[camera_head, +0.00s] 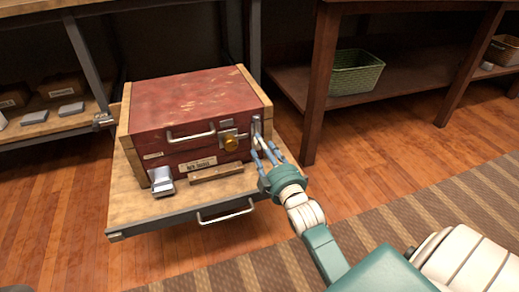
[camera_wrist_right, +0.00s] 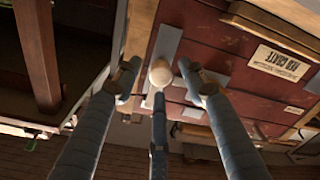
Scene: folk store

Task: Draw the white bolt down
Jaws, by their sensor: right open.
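The red wooden box (camera_head: 185,100) stands on a wooden shelf board. A pale bolt on a grey metal plate (camera_head: 257,127) is at the right end of its front face. In the right wrist view the bolt's round cream knob (camera_wrist_right: 160,74) shows between the fingers, against the grey plate (camera_wrist_right: 166,42). My right gripper (camera_head: 267,155) is open at that corner; in the wrist view its fingertips (camera_wrist_right: 161,82) surround the knob without clearly closing on it. Whether any fingertip touches it I cannot tell. My left gripper is out of view.
A grey metal block (camera_head: 161,181) sits at the board's left front. A dark table leg (camera_head: 321,85) stands to the right, with a green basket (camera_head: 356,73) behind.

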